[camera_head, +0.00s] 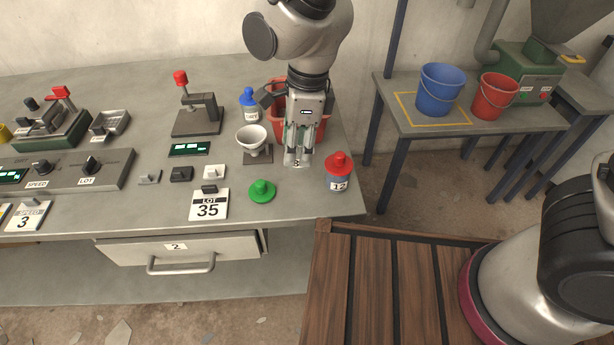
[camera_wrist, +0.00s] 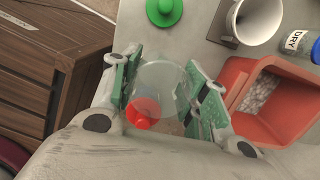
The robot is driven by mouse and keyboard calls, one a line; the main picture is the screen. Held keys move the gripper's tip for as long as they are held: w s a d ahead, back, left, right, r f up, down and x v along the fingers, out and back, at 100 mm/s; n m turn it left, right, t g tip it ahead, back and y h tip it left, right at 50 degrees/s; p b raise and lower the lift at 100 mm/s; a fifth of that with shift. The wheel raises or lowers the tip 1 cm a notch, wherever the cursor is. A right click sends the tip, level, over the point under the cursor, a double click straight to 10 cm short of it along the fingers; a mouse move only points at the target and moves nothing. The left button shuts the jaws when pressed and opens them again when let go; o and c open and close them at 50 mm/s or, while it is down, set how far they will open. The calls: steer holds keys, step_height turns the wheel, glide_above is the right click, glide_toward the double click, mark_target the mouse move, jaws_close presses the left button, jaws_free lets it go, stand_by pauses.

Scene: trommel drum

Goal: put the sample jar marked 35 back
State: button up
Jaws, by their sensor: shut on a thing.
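My gripper (camera_head: 298,158) points down over the right end of the bench. It is shut on a clear, lidless sample jar (camera_head: 298,155), which also shows between the finger pads in the wrist view (camera_wrist: 160,78). Its label is mostly hidden; a 3 seems to show. I cannot tell whether the jar touches the bench. A green lid (camera_head: 262,191) lies on the bench, left of and nearer than the gripper. A jar marked 12 with a red lid (camera_head: 338,172) stands just right of the gripper. A card reading LOT 35 (camera_head: 209,205) is at the bench front.
A red bin (camera_head: 282,133) with pale pellets (camera_wrist: 262,92) stands behind the gripper. A white funnel on a stand (camera_head: 252,138) and a blue-capped bottle (camera_head: 250,105) are to the left. Blue (camera_head: 440,90) and red (camera_head: 496,97) buckets stand on another table.

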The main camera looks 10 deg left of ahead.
step_height(320, 180, down, 8)
steer(key=shift+f, duration=0.1)
stand_by(0.4)
steer(key=o, duration=1.2)
steer(key=shift+c, duration=0.2)
